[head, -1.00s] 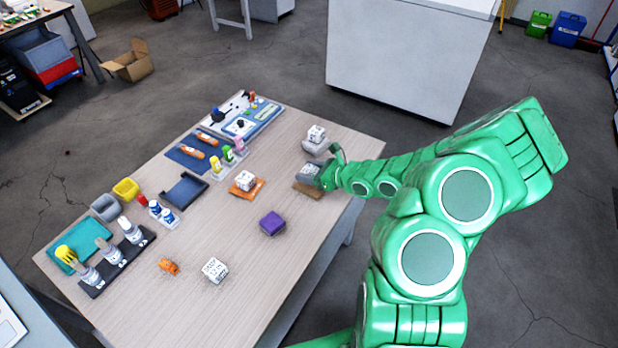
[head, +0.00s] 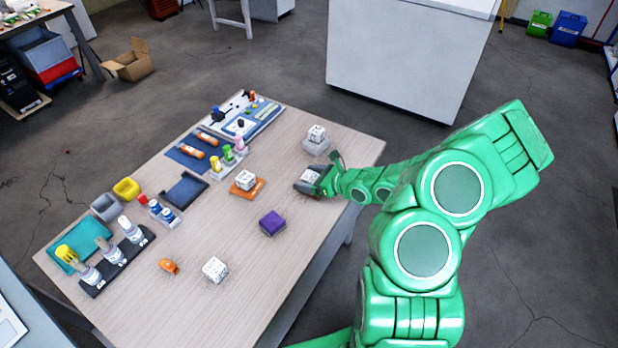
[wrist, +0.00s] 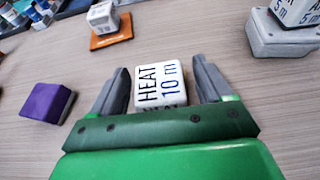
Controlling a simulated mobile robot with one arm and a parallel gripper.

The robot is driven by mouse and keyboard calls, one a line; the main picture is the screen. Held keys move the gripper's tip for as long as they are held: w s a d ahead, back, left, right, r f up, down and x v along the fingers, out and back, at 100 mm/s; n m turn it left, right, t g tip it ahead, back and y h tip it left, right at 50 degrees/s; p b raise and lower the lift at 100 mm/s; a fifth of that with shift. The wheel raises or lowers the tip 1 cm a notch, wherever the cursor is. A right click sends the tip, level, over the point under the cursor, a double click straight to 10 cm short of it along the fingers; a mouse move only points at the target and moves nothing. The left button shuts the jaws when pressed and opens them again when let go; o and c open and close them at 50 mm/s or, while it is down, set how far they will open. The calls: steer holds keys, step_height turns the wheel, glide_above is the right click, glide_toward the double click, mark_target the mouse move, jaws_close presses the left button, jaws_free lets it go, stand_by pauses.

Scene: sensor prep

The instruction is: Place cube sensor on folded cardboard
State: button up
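A white cube sensor lettered "HEAT 10 m" (wrist: 160,84) stands between the two fingers of my gripper (wrist: 163,82) in the wrist view. The fingers are open, with a narrow gap on each side of the cube. In the head view my gripper (head: 309,181) is low at the table's right side, around this cube (head: 310,175). I see no clear folded cardboard in either current view. The cube's underside and what lies under it are hidden.
Another white cube (head: 245,179) sits on an orange pad (head: 239,192). A third (head: 316,133) sits on a grey block (head: 315,147). A white cube (head: 215,268) and a purple block (head: 272,223) stand nearer the front. Bottles and trays line the table's left side.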

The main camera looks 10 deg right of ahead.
steer(key=shift+r, duration=0.1)
steer(key=shift+v, duration=5.9)
steer(key=s+a+r+n+g+y, duration=0.1)
steer(key=s+a+r+n+g, duration=0.45)
steer(key=a+r+n, duration=0.3)
steer(key=s+a+r+n+g, duration=0.4)
steer(key=s+a+r+n, duration=0.2)
steer(key=a+r+n, duration=0.3)
steer(key=s+r+n+g+h, duration=0.1)
steer(key=s+r+n+h, duration=0.15)
steer(key=s, duration=0.35)
steer(key=s+r+n+g+h, duration=0.1)
steer(key=s+n+h, duration=0.15)
steer(key=s, duration=0.35)
steer(key=s+d+r+n+h, duration=0.4)
steer(key=s+d, duration=0.4)
steer(key=s, duration=0.2)
steer(key=shift+r+h, duration=0.55)
steer(key=shift+h, duration=0.25)
